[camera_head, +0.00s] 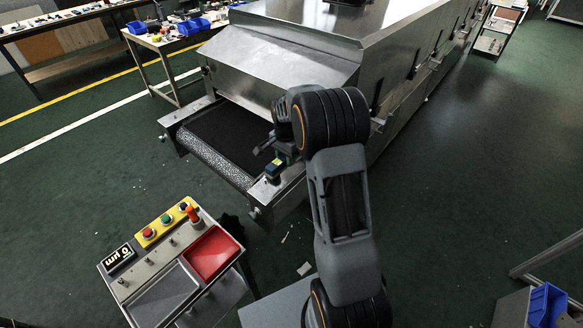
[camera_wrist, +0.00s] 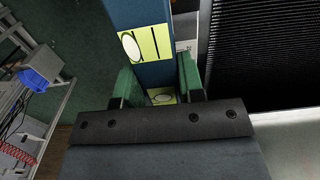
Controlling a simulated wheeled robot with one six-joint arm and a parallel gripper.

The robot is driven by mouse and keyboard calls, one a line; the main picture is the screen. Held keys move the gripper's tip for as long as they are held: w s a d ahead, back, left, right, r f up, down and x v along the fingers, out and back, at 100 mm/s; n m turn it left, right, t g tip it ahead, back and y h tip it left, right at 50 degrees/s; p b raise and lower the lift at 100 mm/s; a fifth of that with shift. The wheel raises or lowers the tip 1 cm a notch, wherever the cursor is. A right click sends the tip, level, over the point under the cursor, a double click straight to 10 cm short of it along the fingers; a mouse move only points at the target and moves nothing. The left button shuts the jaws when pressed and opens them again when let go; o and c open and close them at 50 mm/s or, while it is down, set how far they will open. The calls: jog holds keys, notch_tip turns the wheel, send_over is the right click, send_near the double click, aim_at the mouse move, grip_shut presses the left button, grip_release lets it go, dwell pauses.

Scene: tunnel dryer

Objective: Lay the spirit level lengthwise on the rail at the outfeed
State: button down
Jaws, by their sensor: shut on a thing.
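The spirit level is a blue bar (camera_wrist: 135,12) with yellow-green windows, running up out of the top of the wrist view. My gripper (camera_wrist: 158,72) has its green fingers on either side of the bar, shut on it. In the head view the level's end (camera_head: 274,168) shows as a small dark teal and yellow block just over the metal rail (camera_head: 272,190) beside the outfeed belt. My gripper (camera_head: 284,157) is there too, partly hidden by my arm. I cannot tell whether the level touches the rail.
The black outfeed belt (camera_head: 222,135) lies left of the rail and shows in the wrist view (camera_wrist: 262,50). The steel dryer hood (camera_head: 275,60) rises behind. A control stand with a red tray (camera_head: 212,252) is at the front left. Tables with blue bins stand farther back.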

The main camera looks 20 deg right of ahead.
aim_at(292, 174)
jog(key=shift+s+d+f, duration=0.4)
jog(key=shift+d+f, duration=0.2)
jog(key=shift+f, duration=0.2)
jog(key=shift+s+d+f, duration=0.15)
jog(key=shift+d+f, duration=0.05)
jog(key=shift+f, duration=1.55)
jog(key=shift+f, duration=0.15)
jog(key=c, duration=0.7)
grip_release()
jog(key=shift+c, duration=0.2)
